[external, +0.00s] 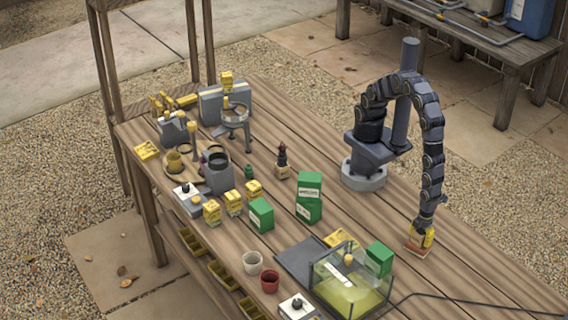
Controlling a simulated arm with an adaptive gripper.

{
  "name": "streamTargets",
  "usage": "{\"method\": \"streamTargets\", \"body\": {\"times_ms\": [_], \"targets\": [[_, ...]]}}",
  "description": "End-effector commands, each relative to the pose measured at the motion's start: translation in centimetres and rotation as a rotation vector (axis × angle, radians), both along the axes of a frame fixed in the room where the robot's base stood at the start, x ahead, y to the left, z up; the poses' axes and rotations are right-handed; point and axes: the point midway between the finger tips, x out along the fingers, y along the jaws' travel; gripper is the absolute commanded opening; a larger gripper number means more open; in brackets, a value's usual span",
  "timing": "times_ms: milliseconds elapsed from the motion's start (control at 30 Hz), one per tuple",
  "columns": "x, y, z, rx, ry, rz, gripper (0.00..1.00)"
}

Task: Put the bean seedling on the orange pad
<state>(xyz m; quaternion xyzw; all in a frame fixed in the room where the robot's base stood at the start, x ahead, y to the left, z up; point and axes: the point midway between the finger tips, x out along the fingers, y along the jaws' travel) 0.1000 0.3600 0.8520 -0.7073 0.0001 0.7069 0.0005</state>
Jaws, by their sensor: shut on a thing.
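My gripper (425,222) is low over the right part of the wooden bench, pointing down. It is shut on a small yellow thing (429,237), partly covered by the fingers. An orange-brown patch (414,244) shows at the lower left of the yellow thing. I cannot tell whether this patch is the orange pad or part of what I hold, nor whether it touches the bench. No plant leaves are clear at this size, so I cannot make out the bean seedling for certain.
The wooden bench (350,218) is clear left of my gripper. A glass tank (352,285) and a green box (379,259) stand at the front. A dark cable (470,298) crosses the right front. Several pots and yellow boxes crowd the left.

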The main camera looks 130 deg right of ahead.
Motion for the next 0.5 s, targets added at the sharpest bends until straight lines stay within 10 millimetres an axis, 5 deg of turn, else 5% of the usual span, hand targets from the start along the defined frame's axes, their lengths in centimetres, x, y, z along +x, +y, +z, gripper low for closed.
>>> {"method": "streamTargets", "body": {"times_ms": [100,133,167,500], "targets": [[0.01,0.0,-0.31,0.0,0.0,-0.001,0.12],[0.02,0.03,-0.26,0.001,0.0,-0.001,0.58],[0.01,0.02,-0.25,0.001,0.0,-0.001,0.71],[0.02,0.02,-0.15,0.001,0.0,0.0,0.73]]}}
